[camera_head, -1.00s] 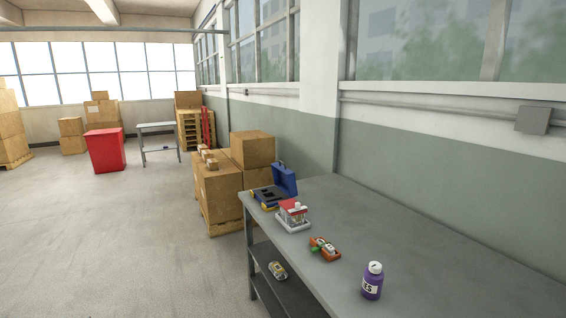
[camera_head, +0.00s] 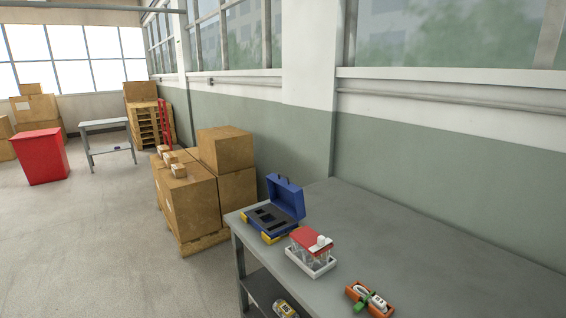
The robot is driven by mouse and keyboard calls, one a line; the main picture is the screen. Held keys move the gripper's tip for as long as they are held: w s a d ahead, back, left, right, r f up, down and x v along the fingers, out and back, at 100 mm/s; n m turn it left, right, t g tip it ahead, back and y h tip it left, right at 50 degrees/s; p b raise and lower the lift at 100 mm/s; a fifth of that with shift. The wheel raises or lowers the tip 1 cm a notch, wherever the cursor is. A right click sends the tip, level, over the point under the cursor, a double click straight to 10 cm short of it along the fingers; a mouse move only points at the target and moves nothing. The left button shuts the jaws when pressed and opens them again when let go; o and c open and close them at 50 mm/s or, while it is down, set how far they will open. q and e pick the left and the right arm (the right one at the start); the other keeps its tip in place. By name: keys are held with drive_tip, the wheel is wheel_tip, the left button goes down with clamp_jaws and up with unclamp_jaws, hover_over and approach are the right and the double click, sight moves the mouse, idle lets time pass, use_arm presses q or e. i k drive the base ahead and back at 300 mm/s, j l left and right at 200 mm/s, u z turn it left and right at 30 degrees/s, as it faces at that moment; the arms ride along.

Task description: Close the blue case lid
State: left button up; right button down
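The blue case (camera_head: 268,219) stands at the far left end of the grey workbench. Its blue lid (camera_head: 287,194) is raised upright at the back, with a handle on top. The open base shows a dark insert with cut-outs and yellow corners at the front. Neither of my grippers shows in the head view.
On the grey workbench (camera_head: 410,235), a white tray (camera_head: 312,265) with a red-topped item sits right of the case, then an orange tray (camera_head: 369,300). Cardboard boxes (camera_head: 190,205) on a pallet stand beyond the bench; floor at left is open.

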sight(287, 196)
drive_tip(key=i+j+z, duration=0.1)
drive_tip(key=i+j, duration=0.15)
drive_tip(key=i+j+z, duration=0.1)
drive_tip(key=i+j, duration=0.2)
drive_tip(key=j, duration=0.15)
drive_tip(key=i+j+z, duration=0.1)
drive_tip(key=j, duration=0.3)
drive_tip(key=i+j+z, duration=0.1)
drive_tip(key=i+j, duration=0.25)
drive_tip(key=i+j+z, duration=0.1)
drive_tip(key=j, duration=0.4)
drive_tip(key=i, duration=0.1)
